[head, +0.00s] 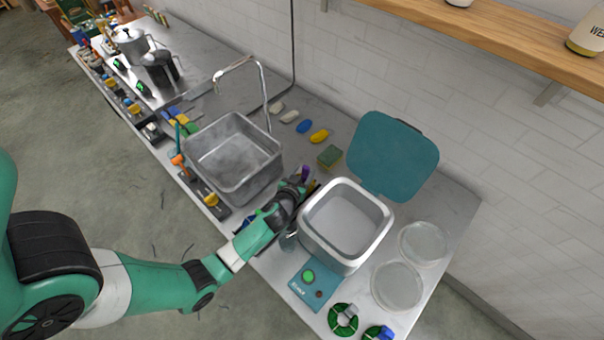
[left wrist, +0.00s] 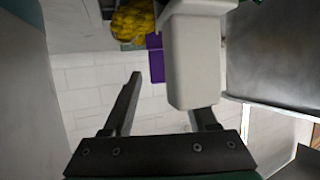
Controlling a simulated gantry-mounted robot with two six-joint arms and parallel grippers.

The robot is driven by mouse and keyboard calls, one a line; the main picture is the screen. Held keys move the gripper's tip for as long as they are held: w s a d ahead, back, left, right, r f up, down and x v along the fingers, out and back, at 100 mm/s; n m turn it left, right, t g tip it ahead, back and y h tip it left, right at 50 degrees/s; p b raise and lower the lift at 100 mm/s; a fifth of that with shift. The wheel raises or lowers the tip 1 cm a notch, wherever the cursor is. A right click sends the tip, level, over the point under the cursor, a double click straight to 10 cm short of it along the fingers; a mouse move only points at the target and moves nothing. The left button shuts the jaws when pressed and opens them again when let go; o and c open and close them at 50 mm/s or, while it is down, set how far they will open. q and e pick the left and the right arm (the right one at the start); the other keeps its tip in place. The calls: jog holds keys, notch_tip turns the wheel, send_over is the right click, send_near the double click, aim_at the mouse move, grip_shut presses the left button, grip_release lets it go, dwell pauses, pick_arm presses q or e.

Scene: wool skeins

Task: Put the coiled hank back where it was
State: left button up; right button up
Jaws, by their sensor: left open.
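My left gripper (head: 297,185) is low over the counter, between the metal sink and the white bath. In the left wrist view its two fingers (left wrist: 165,102) stand apart, with a pale grey block-shaped thing (left wrist: 194,60) overlapping the right finger; I cannot tell whether they touch. A purple thing (left wrist: 156,62) and a yellow textured bundle (left wrist: 133,22) show beyond. A green ring-shaped coil (head: 343,319) lies at the counter's front right, beside a green and blue one (head: 377,333). I cannot tell which thing is the coiled hank. My right gripper is not in view.
The metal sink (head: 232,150) stands left of the gripper. The white bath (head: 347,253) with its raised teal lid (head: 393,155) stands right. Small coloured pieces (head: 304,126) line the wall side. A wooden shelf (head: 500,35) hangs above.

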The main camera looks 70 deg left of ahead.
pick_arm(q)
jog(key=shift+s+d+r, duration=0.15)
jog(key=shift+r, duration=0.05)
jog(key=p+v, duration=0.1)
jog(key=v, duration=1)
jog(key=shift+s+d+p, duration=0.2)
jog(key=shift+p, duration=0.15)
